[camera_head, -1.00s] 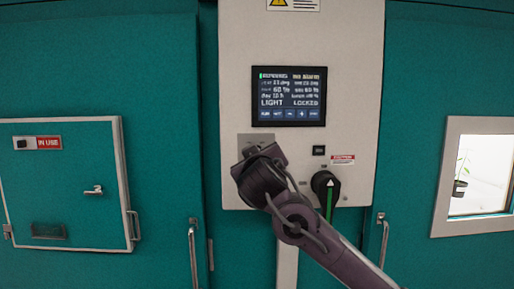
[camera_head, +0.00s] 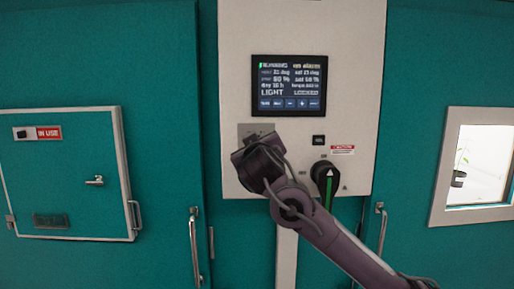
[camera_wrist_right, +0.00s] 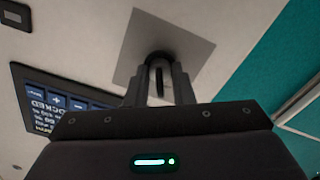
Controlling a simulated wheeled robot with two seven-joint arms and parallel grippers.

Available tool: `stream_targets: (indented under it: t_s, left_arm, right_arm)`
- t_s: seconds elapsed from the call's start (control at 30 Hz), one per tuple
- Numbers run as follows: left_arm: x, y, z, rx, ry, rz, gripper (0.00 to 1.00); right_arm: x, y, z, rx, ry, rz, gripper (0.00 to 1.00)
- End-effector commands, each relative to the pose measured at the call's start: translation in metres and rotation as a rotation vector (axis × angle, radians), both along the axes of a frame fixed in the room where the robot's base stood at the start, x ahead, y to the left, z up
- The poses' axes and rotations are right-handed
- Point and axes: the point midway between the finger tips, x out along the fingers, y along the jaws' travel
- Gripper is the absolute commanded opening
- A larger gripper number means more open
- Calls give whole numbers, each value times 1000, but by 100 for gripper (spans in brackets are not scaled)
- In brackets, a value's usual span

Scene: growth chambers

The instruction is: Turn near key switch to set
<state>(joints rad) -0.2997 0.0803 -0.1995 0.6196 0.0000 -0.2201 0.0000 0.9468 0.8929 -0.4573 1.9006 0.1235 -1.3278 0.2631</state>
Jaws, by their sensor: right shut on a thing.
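The near key switch has a square grey plate (camera_head: 250,132) on the white control panel, below the display (camera_head: 289,86). My right gripper (camera_head: 258,160) is up against the panel there and hides the key switch in the head view. In the right wrist view the plate (camera_wrist_right: 140,48) surrounds a dark round lock, and a narrow upright key (camera_wrist_right: 158,72) stands out of it. The fingers of my right gripper (camera_wrist_right: 158,90) are on both sides of the key, shut on it. The display reads LIGHT and LOCKED. My left gripper is not in view.
Teal doors with handles (camera_head: 195,245) flank the panel. A small hatch (camera_head: 70,175) marked IN USE is at left.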

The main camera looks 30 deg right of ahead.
Motion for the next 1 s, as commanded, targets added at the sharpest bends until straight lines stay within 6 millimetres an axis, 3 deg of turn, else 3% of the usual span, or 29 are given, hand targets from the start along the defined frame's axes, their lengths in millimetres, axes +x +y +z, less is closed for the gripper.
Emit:
stream_targets:
  t_s: [0.6, 1.0]
  left_arm:
    - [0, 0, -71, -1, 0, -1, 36]
    - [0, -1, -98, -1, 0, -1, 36]
  right_arm:
    - [0, 0, -5, 408, -251, 1, 0]
    - [0, 0, -3, 700, -429, 0, 0]
